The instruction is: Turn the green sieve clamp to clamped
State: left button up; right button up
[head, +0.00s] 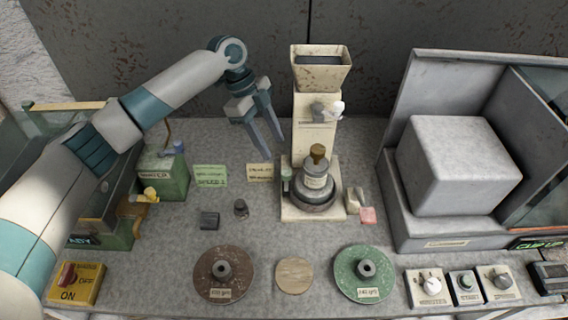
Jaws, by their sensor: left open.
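A green round disc (345,280) with a dark raised hub (367,268) and a small label lies at the front of the bench, right of centre. A green box (170,181) with a yellow lever (150,194) stands at the left. I cannot tell which of these green parts is the sieve clamp, nor read its setting. My left gripper (270,150) is open and empty, fingers pointing down, left of the cream hopper machine and well behind the green disc. My right gripper is not in view.
The hopper machine (312,135) carries a dark jar (316,185). A brown disc (207,280) and a wooden disc (294,276) lie in front. A grey cabinet (440,232) fills the right; knobs (432,286) line the front right. A yellow switch box (73,285) is front left.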

aim_at(286, 172)
pick_arm(q)
jog(key=p+x, duration=0.3)
jog(key=x, duration=0.5)
jog(key=shift+s+d+f, duration=0.1)
jog(key=shift+f, duration=0.05)
jog(key=shift+p+x, duration=0.3)
jog(key=shift+x, duration=0.55)
jog(key=c, duration=1)
